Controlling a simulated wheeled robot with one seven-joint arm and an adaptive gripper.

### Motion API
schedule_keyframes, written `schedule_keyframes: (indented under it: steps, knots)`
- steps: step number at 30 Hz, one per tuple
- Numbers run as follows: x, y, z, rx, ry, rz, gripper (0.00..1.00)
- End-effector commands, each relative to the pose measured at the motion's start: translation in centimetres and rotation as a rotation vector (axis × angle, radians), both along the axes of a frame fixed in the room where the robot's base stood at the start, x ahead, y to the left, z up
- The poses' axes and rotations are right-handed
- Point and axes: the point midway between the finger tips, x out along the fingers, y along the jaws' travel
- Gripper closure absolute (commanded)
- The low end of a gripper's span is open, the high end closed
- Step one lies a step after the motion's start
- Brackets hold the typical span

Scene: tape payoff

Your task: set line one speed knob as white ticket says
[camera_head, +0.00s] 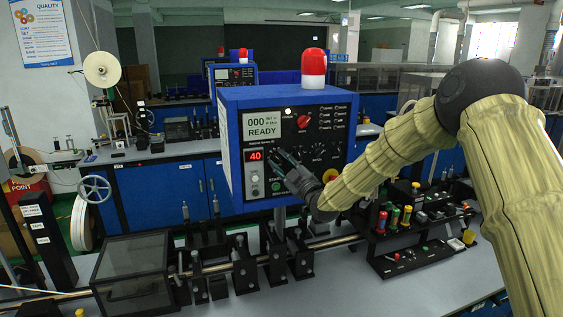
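A blue control box (230,140) with a black front panel stands in the middle of the view. Its screen (262,124) reads "000" and "READY". A small red display (255,155) below it reads "40". A red knob (304,121) sits right of the screen, and a dark dial (318,148) with white marks sits below that. My gripper (279,161) is in front of the panel's lower middle, just right of the red display, and hides part of the panel. Its dark fingers look close together; their gap and any contact are unclear. I cannot pick out the white ticket for certain.
A red beacon (313,68) stands on the box. Below are a metal rod with black clamps (245,265), a dark clear-lidded case (132,270) and a black button panel (405,258). A black post with white labels (40,238) stands at left. Bare grey bench (340,290) shows in front.

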Motion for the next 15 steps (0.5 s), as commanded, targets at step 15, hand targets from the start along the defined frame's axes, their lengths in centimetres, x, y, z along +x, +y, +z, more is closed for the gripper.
schedule_keyframes:
  steps: [15]
  knots:
    - [-0.01, -0.03, 0.02, 0.001, -0.001, -0.001, 1.00]
